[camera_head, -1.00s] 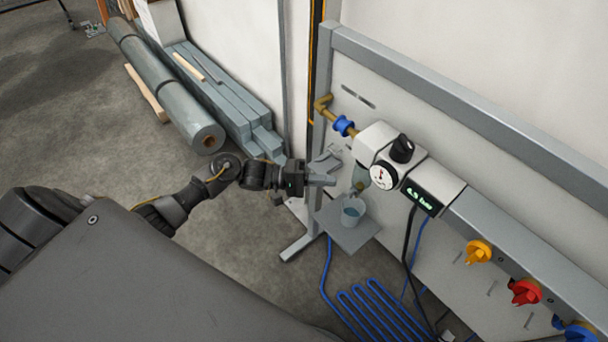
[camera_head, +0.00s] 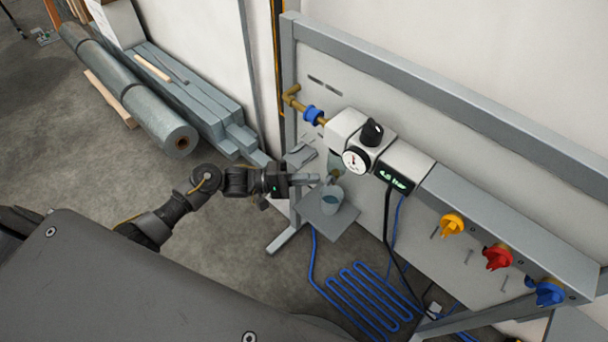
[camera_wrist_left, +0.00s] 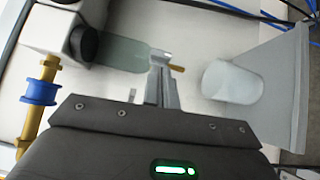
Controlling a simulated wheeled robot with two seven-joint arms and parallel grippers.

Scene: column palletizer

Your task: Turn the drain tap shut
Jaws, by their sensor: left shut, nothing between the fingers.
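The drain tap, a small brass-coloured piece (camera_wrist_left: 177,68), shows at the lower end of a greenish clear filter bowl (camera_wrist_left: 122,55) in the left wrist view. In the head view the tap (camera_head: 335,176) is small, below the gauge and above a cup. My left gripper (camera_head: 318,179) reaches in from the left with its fingertips close beside the tap. In the wrist view its fingers (camera_wrist_left: 162,72) are together with nothing between them, and the tips overlap part of the tap. Whether they touch it I cannot tell. My right gripper is not in view.
A cup (camera_head: 332,200) stands on a small grey shelf (camera_head: 318,222) under the tap. A round gauge (camera_head: 355,160), black knob (camera_head: 372,131) and lit display (camera_head: 397,180) sit just above. A blue ring (camera_head: 313,115) is on the brass pipe. Yellow, red and blue knobs are further right.

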